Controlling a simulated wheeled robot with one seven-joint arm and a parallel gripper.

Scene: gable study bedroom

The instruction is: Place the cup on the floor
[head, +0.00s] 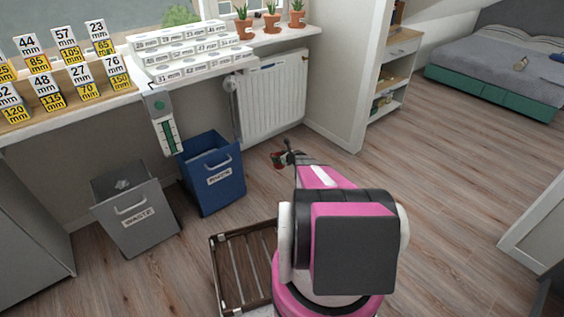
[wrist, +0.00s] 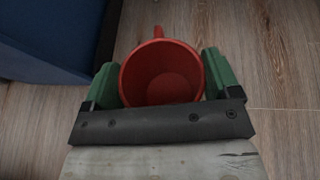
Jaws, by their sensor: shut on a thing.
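A red cup (wrist: 162,74) with a handle sits between the green finger pads of my gripper (wrist: 160,85) in the wrist view. The gripper is shut on it, one pad at each side. I look down into the cup, which seems empty and upright, with its handle pointing away. The wooden floor (head: 440,200) lies below. I cannot tell whether the cup touches it.
A blue bin (head: 213,180) stands close to the left of my gripper. A grey bin (head: 133,212) is farther left. A brown slatted crate (head: 232,239) lies beside my base. A white radiator (head: 274,97) is behind. Open floor stretches to the right, toward the bed (head: 500,65).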

